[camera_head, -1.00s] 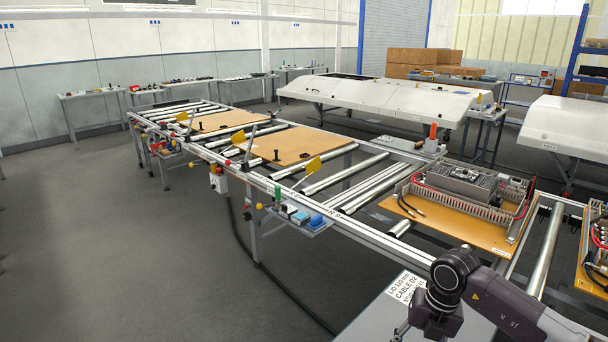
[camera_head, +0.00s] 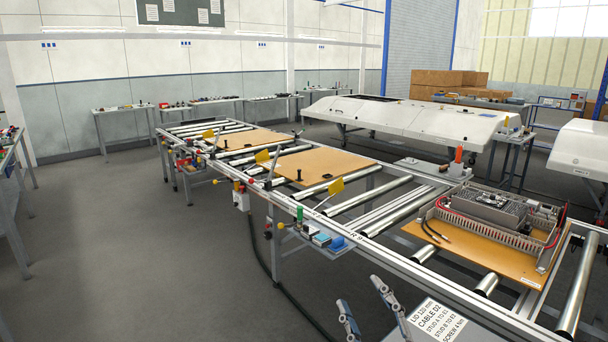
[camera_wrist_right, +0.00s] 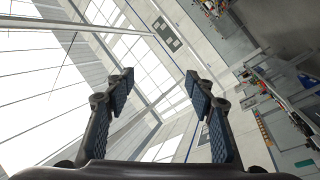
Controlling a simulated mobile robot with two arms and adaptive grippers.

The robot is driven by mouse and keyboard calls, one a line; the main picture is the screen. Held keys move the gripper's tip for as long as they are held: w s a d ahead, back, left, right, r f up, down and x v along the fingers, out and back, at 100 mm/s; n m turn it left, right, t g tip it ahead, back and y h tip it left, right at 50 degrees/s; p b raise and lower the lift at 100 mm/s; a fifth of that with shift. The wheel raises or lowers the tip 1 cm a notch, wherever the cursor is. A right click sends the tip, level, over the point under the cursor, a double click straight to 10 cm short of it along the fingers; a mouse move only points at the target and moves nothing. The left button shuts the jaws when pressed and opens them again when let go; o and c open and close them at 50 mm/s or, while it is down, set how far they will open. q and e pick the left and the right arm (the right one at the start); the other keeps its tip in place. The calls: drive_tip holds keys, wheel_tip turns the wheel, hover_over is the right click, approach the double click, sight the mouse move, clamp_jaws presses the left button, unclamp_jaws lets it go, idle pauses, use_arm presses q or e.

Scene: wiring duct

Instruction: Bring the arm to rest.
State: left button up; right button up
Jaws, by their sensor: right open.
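My right gripper (camera_head: 367,312) shows only by its two fingers at the bottom edge of the head view, spread apart with nothing between them. In the right wrist view the open, empty fingers (camera_wrist_right: 162,90) point toward the windows and wall. The fingers are in front of the conveyor's near side, left of the white cable label (camera_head: 437,318), and apart from the conveyor in the picture. The rest of the right arm is out of the head view. My left gripper is not in view.
The roller conveyor (camera_head: 398,265) runs diagonally across the view. A wooden board with a wiring duct assembly (camera_head: 500,215) lies on it at right. A small tray with blue and green items (camera_head: 322,238) hangs on its near side. The grey floor (camera_head: 130,260) at left is open.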

drive_tip(key=s+d+f+m+g+h, duration=0.4)
drive_tip(key=s+d+f, duration=0.1)
drive_tip(key=f, duration=0.4)
drive_tip(key=s+d+f+m+g+h, duration=0.35)
drive_tip(key=d+f+m, duration=0.2)
drive_tip(key=f, duration=0.35)
drive_tip(key=s+a+f+g+y, duration=0.1)
drive_tip(key=s+f+g, duration=0.35)
drive_tip(key=s, duration=0.65)
drive_tip(key=s+a+f+g, duration=0.1)
drive_tip(key=s+f+g, duration=0.4)
drive_tip(key=s, duration=0.6)
wheel_tip(320, 180, down, 28)
drive_tip(key=s, duration=0.1)
drive_tip(key=s+d+f, duration=0.2)
drive_tip(key=s+f, duration=0.5)
drive_tip(key=s, duration=0.1)
drive_tip(key=s+d+f+g, duration=0.1)
drive_tip(key=s+f, duration=0.7)
drive_tip(key=s, duration=0.1)
drive_tip(key=shift+d+f, duration=0.2)
drive_tip(key=shift+d, duration=0.15)
